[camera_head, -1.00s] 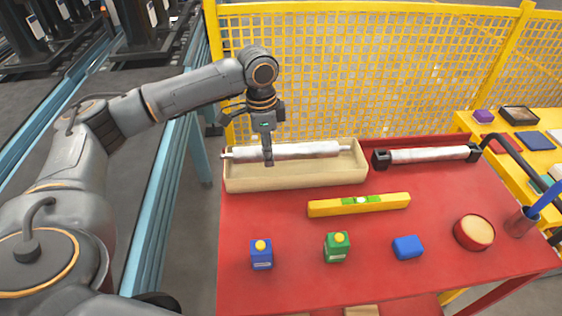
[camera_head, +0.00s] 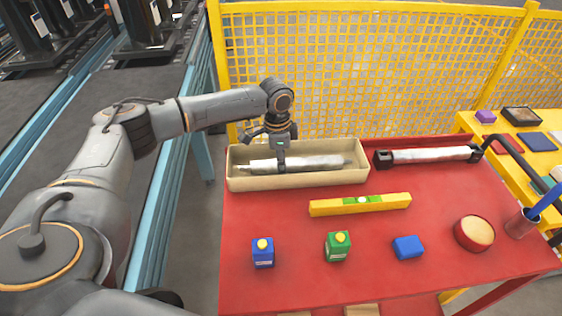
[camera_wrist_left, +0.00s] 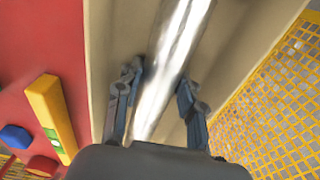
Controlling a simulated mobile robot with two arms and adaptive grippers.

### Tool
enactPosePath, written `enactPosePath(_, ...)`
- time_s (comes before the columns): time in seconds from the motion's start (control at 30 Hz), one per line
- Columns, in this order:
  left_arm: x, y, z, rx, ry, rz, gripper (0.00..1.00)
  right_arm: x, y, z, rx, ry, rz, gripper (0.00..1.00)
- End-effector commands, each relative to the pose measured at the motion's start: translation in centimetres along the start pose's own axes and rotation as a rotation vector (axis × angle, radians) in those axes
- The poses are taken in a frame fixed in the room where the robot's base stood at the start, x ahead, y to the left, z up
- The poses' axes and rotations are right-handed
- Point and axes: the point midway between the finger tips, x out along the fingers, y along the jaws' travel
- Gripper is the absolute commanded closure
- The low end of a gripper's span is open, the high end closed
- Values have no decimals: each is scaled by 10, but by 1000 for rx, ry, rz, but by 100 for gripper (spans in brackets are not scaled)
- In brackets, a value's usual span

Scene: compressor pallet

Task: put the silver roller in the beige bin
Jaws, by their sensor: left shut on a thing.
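The silver roller (camera_head: 315,162) lies lengthwise inside the beige bin (camera_head: 300,182) at the back left of the red table. The bin's front wall stands in front of it. My left gripper (camera_head: 281,168) reaches down into the bin and is shut on the roller. In the left wrist view the roller (camera_wrist_left: 172,60) runs between the two fingers of the gripper (camera_wrist_left: 160,82), above the bin floor (camera_wrist_left: 122,35). I cannot tell whether the roller touches the floor. My right gripper is not in view.
A second roller (camera_head: 430,155) with black end blocks sits right of the bin. A yellow level (camera_head: 335,207) lies in front. A yellow mesh fence (camera_head: 370,60) rises behind.

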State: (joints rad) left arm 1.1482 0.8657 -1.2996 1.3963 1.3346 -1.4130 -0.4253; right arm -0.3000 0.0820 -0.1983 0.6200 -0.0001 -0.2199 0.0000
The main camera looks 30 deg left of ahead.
Motion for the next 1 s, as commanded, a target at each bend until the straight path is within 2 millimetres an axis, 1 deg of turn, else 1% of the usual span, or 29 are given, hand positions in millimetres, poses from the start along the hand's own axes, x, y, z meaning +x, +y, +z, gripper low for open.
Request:
enactPosePath(0.1,0,0,-1,0,3,-1,100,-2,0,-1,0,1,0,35)
enactPosePath(0.13,2,0,0,-1,0,0,60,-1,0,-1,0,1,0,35)
enactPosePath(0.23,2,0,0,0,1,-1,40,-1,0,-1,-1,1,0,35)
enactPosePath(0.57,1,0,0,0,1,-1,39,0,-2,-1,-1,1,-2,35)
enactPosePath(0.67,-7,0,0,0,2,-1,39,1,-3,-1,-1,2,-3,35)
enactPosePath(0.77,-23,-1,0,0,4,-2,39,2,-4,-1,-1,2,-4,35)
enactPosePath(1.0,-75,-1,-1,0,4,-3,39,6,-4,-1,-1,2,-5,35)
